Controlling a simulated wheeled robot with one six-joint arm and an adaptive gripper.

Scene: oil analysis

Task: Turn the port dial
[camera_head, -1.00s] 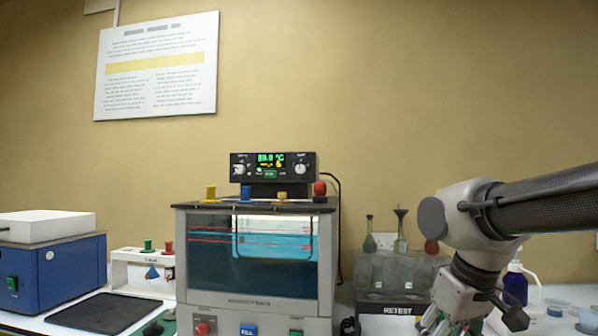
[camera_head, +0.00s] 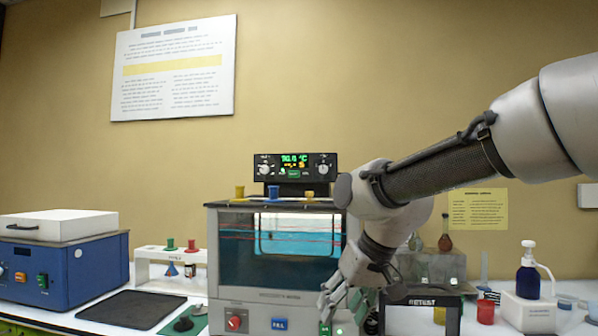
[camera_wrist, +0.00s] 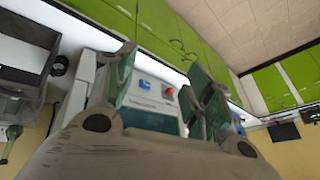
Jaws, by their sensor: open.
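A black controller box (camera_head: 295,167) with a lit green display stands on top of the glass-fronted bath (camera_head: 280,250). It has a left knob (camera_head: 264,169) and a right knob (camera_head: 323,169). I cannot tell whether either is the port dial; no dial labelled as such is readable. My gripper (camera_head: 333,305) is open and empty in front of the bath's lower right front, well below the controller. In the wrist view my gripper (camera_wrist: 163,82) has its fingers spread, with the bath's front panel and red button (camera_wrist: 168,91) seen between them. My arm hides the bath's right side.
A red button (camera_head: 235,320) and a blue label (camera_head: 279,324) are on the bath's lower panel. Left are a blue machine (camera_head: 62,270), a dark mat (camera_head: 130,309) and a white rack (camera_head: 150,254). Right are a RETEST stand (camera_head: 421,301), a red cup (camera_head: 486,312) and a blue pump bottle (camera_head: 528,275).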

